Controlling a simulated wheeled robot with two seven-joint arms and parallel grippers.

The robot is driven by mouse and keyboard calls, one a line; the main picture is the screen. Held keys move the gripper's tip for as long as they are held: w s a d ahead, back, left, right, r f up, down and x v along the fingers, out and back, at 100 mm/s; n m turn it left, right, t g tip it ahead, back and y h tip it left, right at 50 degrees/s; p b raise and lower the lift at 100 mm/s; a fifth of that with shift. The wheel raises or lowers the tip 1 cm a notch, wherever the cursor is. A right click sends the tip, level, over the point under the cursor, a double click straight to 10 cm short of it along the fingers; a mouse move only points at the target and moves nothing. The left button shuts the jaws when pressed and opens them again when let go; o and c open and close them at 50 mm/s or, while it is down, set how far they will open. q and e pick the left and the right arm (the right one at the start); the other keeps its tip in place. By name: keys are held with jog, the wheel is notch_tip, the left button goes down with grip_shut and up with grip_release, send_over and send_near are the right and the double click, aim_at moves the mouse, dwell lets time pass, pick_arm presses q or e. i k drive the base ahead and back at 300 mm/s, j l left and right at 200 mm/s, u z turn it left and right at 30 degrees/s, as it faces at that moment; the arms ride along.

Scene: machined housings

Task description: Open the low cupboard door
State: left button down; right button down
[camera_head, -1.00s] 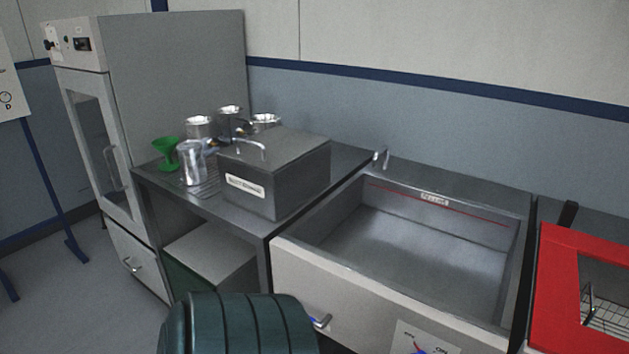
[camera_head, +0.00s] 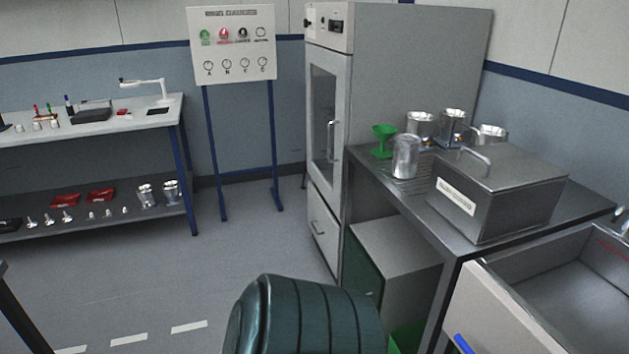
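A tall grey cabinet (camera_head: 417,75) stands against the wall right of centre. Its upper door (camera_head: 330,130) has a window and a vertical handle, and is shut. Below it is a low door panel (camera_head: 324,243) with a small bar handle (camera_head: 317,229), also shut. A low box with a dark green side (camera_head: 366,270) stands under the steel table; whether it has a door cannot be told. Neither of my grippers is in view.
The steel table (camera_head: 590,211) holds a lidded metal box (camera_head: 497,194), a green funnel (camera_head: 384,141) and several metal cups. A basin (camera_head: 590,290) is at right. A sign board (camera_head: 234,45) and workbench (camera_head: 90,125) stand left.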

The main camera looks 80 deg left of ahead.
aim_at(360, 273)
jog(key=u, duration=2.35)
